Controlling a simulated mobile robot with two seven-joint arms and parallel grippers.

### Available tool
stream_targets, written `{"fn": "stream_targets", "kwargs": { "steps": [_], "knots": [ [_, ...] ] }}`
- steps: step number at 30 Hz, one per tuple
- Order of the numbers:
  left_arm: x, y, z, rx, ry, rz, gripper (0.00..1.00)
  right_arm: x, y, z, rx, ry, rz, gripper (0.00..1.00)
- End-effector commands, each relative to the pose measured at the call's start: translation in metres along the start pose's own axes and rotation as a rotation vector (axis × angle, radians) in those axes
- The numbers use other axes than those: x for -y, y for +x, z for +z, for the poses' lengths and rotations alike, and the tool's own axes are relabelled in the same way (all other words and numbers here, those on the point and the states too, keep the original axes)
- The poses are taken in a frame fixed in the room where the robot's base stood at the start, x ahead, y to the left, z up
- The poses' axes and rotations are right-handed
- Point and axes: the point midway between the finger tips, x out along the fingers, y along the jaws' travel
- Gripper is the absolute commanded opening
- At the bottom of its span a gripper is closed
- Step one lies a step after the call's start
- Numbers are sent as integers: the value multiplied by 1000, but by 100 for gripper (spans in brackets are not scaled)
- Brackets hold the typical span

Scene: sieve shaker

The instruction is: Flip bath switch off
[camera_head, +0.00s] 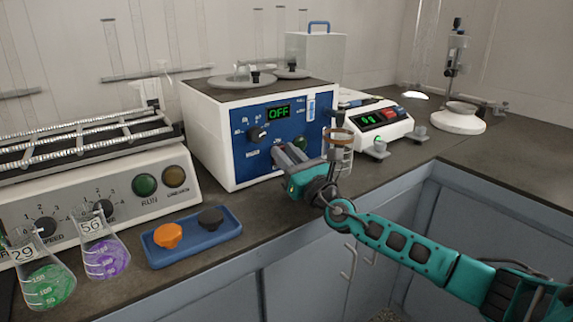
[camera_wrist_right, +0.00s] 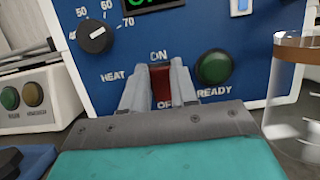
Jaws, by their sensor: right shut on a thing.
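The bath is a white box with a blue front panel (camera_head: 260,168) at the middle of the head view. Its green display (camera_head: 279,112) reads OFF. In the right wrist view the bath switch (camera_wrist_right: 161,90) is a red rocker between the words ON and OFF, left of the round green READY light (camera_wrist_right: 214,66). My right gripper (camera_head: 284,154) is at the panel, its grey fingers on both sides of the switch and shut on it. The fingers hide the switch in the head view. My left gripper is not in view.
A blue tray (camera_head: 192,252) with an orange and a dark knob, and two flasks (camera_head: 103,258), stand at the front left. A shaker (camera_head: 75,210) is at the left. A glass beaker with a brown rim (camera_head: 339,157) is close to my right gripper's right. A scale (camera_head: 383,121) stands behind it.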

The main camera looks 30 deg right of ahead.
Motion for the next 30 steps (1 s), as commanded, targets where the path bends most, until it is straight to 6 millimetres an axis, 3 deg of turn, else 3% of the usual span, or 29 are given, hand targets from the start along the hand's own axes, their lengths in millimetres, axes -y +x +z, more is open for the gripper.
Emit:
{"fn": "stream_targets", "kwargs": {
  "steps": [8, 9, 16, 25, 30],
  "knots": [
    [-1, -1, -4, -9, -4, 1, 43, 0, 0, 1, 2, -1, -1, 0],
    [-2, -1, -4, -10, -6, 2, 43, 0, 0, 1, 2, -1, -1, 30],
    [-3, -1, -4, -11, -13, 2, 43, 0, 0, 1, 1, 0, 0, 52],
    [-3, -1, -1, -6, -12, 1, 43, 0, -2, 0, 0, 0, 0, 53],
    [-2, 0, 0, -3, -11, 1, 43, 0, -16, -1, -3, -1, 1, 53]
  ]
}}
